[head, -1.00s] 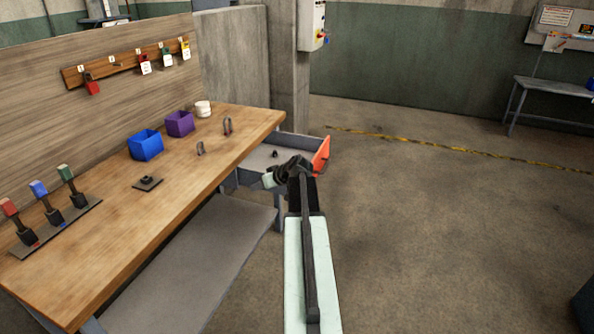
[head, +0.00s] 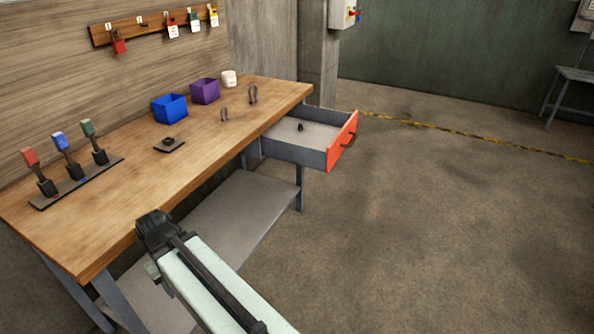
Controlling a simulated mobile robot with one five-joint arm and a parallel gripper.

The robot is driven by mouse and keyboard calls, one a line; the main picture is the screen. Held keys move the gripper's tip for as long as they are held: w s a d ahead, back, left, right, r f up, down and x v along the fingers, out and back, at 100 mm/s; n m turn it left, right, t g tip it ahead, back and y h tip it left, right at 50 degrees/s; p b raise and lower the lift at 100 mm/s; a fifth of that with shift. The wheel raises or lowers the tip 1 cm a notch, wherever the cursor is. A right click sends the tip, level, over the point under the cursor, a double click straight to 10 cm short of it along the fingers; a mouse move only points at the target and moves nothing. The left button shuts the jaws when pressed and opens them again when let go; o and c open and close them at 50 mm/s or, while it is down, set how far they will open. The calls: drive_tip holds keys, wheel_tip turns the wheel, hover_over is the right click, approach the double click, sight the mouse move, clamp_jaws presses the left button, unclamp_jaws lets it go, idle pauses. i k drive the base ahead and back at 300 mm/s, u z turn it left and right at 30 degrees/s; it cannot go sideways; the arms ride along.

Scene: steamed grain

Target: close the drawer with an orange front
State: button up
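The drawer with an orange front (head: 342,139) is pulled out from the right end of the wooden workbench. Its grey inside shows, with a small dark object (head: 300,127) lying in it. The fingers cannot be made out.
The workbench (head: 110,222) holds a blue bin (head: 169,108), a purple bin (head: 205,91), a white container (head: 229,78) and a rack of coloured-handled levers (head: 75,183). A grey lower shelf (head: 225,215) lies beneath. The floor (head: 430,220) right of the bench is clear.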

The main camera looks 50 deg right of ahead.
sight(325, 132)
drive_tip(key=z, duration=0.35)
drive_tip(key=k, duration=1.05)
drive_tip(key=z, duration=1.25)
drive_tip(key=i, duration=1.75)
drive_tip(key=u, duration=0.55)
drive_tip(key=k, duration=1.15)
drive_tip(key=u, duration=1.2)
drive_tip(key=i, duration=0.7)
drive_tip(key=z, duration=0.55)
drive_tip(key=k, duration=0.2)
